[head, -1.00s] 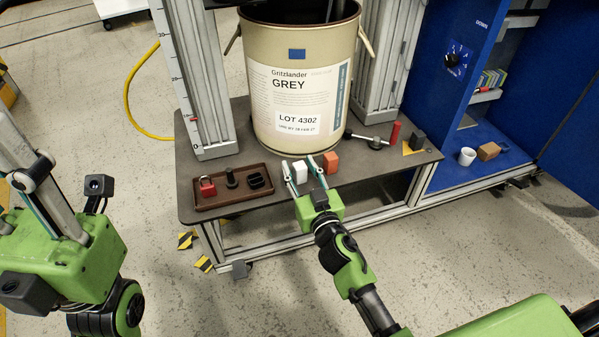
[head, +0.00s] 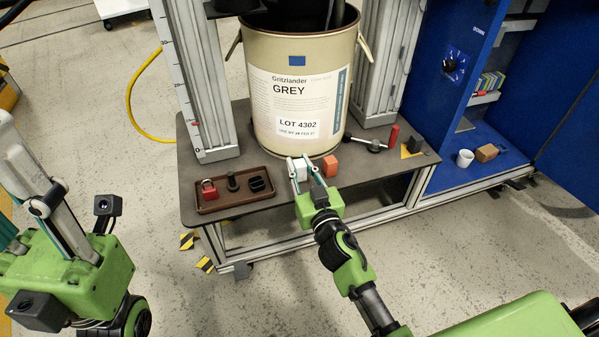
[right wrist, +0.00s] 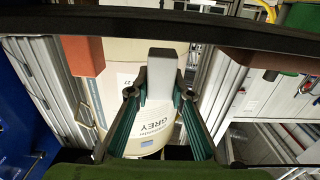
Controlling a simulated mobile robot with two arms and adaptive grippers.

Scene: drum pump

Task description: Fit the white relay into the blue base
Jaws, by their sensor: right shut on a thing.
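The white relay (head: 301,172) is a small white block at the front of the dark bench, left of an orange block. My right gripper (head: 301,161) is shut on it, with one finger on each side. In the right wrist view the relay (right wrist: 161,75) stands between the two teal-backed fingertips. I cannot tell whether it still touches the bench. A blue cabinet (head: 458,100) stands at right; I cannot make out a separate small blue base. My left gripper (head: 45,205) is at the left edge, away from the bench, its fingers partly cut off.
The orange block (head: 330,166) is close beside my right gripper. A brown tray (head: 225,203) with a red padlock and dark parts lies left. A large drum (head: 298,90) stands right behind. A clamp (head: 367,143), a white cup (head: 465,158) and a brown box (head: 486,152) are farther right.

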